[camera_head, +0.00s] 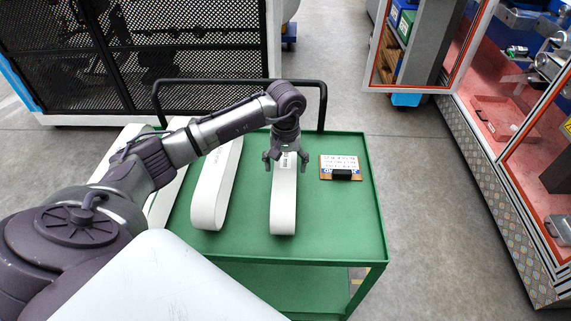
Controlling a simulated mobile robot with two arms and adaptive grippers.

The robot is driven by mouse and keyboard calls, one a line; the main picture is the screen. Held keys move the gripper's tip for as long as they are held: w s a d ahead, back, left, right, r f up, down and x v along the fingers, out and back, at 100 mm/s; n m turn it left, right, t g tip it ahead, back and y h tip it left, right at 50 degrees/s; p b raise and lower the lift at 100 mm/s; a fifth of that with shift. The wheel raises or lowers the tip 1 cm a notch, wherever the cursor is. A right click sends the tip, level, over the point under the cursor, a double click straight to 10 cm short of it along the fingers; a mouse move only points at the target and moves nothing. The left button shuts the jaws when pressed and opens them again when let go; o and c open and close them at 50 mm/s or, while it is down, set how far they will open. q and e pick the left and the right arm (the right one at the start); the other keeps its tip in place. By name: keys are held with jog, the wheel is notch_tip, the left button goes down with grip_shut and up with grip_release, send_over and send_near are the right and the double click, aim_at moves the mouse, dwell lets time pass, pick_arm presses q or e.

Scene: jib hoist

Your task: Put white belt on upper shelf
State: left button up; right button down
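Several white belts lie on the green top of a cart (345,225). One white belt (284,210) lies in the middle, lengthwise, pointing toward me. A second white belt (211,195) lies to its left. Another white belt (163,200) lies farther left, partly hidden by my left arm. My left gripper (286,168) is over the far part of the middle belt, with its fingers apart on either side of it. I cannot tell whether the fingers touch it. My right gripper is not in view. I cannot make out an upper shelf.
A small clipboard with a label (340,167) lies on the cart's right side. A dark handle rail (318,105) rises at the cart's far edge. A black mesh cage (130,60) stands behind. A red-framed machine (500,110) stands at right, with clear floor between.

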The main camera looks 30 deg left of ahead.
pick_arm(q)
jog(key=shift+r, duration=0.55)
notch_tip(320, 180, up, 11)
jog(key=b, duration=0.3)
jog(key=shift+s, duration=0.1)
dwell(0.3)
